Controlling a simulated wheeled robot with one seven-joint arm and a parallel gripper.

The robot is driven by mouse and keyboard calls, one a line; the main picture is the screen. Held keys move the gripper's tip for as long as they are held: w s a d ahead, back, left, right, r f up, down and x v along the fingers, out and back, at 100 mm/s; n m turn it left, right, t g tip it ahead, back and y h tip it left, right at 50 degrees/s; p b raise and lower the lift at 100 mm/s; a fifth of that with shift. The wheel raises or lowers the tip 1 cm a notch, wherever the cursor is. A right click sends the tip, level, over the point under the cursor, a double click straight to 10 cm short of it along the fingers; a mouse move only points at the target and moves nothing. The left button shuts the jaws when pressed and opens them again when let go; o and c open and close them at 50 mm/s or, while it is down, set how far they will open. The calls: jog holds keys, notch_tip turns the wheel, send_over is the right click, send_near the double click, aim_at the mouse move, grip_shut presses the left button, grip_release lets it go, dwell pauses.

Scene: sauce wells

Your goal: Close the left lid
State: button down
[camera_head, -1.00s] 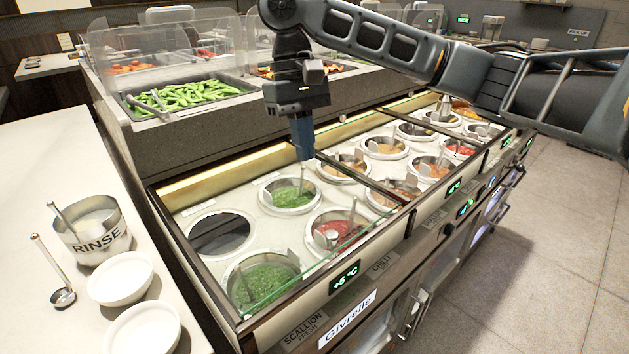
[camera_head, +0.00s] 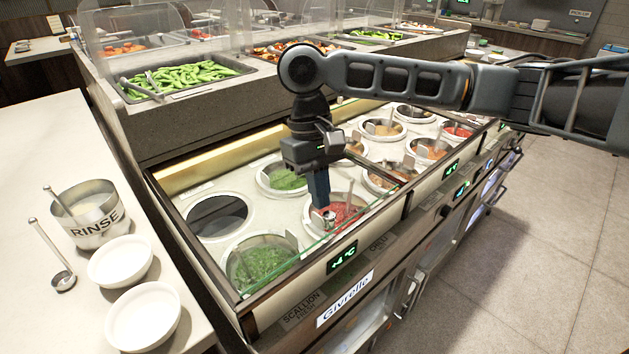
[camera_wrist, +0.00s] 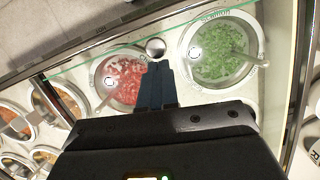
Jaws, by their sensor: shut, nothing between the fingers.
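The left lid (camera_head: 290,268) is a clear glass pane with a green front edge over the left section of the sauce counter. Its exact tilt is hard to tell. The green edge also crosses the wrist view (camera_wrist: 95,59). My gripper (camera_head: 323,206) is shut and empty, pointing down over the red sauce well (camera_head: 348,212) near the counter's front. In the wrist view, my fingertips (camera_wrist: 156,66) are close to a round metal knob (camera_wrist: 156,47) near the green edge. Whether they touch is unclear.
A scallion well (camera_head: 260,262), another green well (camera_head: 285,178) and a dark round well (camera_head: 217,215) lie around my gripper. Ladle handles stick up from several wells. A rinse pot (camera_head: 95,232) and white bowls (camera_head: 120,262) stand on the left counter. The floor (camera_head: 500,270) at right is clear.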

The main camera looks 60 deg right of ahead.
jog(key=shift+s, duration=0.1)
jog(key=shift+s+a+p, duration=0.3)
jog(key=shift+s+p, duration=0.35)
jog(key=shift+s, duration=0.1)
jog(key=shift+s+a, duration=0.1)
jog(key=shift+s, duration=0.2)
jog(key=shift+f, duration=0.2)
jog(key=shift+w+r+p, duration=0.3)
jog(key=shift+w+p, duration=0.05)
jog(key=shift+p, duration=0.1)
jog(key=w+d+r+p, duration=0.1)
jog(key=w+d+r, duration=0.1)
jog(key=w, duration=0.1)
jog(key=shift+w+r+p, duration=0.1)
jog(key=shift+r+p, duration=0.05)
jog(key=shift+p, duration=0.2)
jog(key=v, duration=0.8)
jog(key=shift+r, duration=0.4)
